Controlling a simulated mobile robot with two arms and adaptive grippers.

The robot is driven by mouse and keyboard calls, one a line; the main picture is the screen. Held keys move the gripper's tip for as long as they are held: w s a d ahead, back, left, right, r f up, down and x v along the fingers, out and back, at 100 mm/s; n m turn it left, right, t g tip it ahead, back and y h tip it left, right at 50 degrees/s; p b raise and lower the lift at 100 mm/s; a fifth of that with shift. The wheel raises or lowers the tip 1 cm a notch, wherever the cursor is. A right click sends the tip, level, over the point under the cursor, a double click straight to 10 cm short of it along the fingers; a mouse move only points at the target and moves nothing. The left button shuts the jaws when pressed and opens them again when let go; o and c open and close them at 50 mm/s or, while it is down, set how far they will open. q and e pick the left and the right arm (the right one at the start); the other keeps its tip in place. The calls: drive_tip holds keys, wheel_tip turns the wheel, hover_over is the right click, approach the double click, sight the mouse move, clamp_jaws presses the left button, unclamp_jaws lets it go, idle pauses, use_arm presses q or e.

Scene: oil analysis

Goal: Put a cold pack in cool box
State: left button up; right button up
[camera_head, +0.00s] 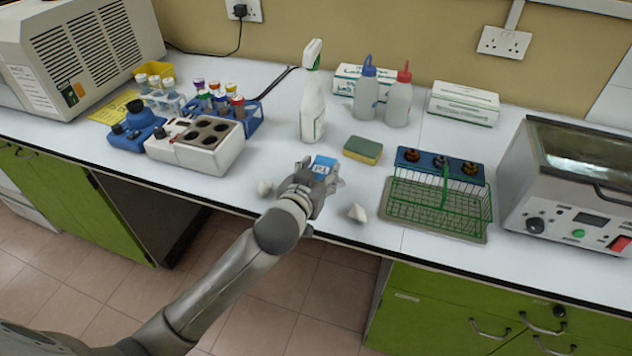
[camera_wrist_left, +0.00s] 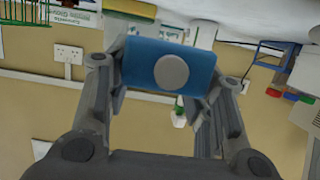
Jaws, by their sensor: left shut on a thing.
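My left gripper (camera_head: 318,178) is shut on a blue cold pack (camera_head: 323,164) with a white mark on its face, over the front part of the bench. In the left wrist view the cold pack (camera_wrist_left: 137,66) sits crosswise between the two fingers of the left gripper (camera_wrist_left: 165,85), with a grey disc at its middle. From the head view I cannot tell whether the pack touches the bench. I cannot make out a cool box in either view. My right gripper is not in view.
A spray bottle (camera_head: 312,108) and a sponge (camera_head: 362,150) stand behind the gripper. Small white pieces (camera_head: 357,212) lie on both sides of it. A green wire rack (camera_head: 437,203) and a bath unit (camera_head: 570,190) are on the right. A block heater (camera_head: 195,146) is on the left.

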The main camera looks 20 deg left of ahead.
use_arm(q)
drive_tip(key=shift+w+a+f, duration=0.3)
drive_tip(key=shift+w+f, duration=0.15)
drive_tip(key=shift+f, duration=0.15)
drive_tip(key=shift+w+a+f, duration=0.3)
drive_tip(key=shift+w+f, duration=0.1)
drive_tip(key=shift+f, duration=1.65)
drive_tip(key=shift+f, duration=0.2)
drive_tip(key=o, duration=1.1)
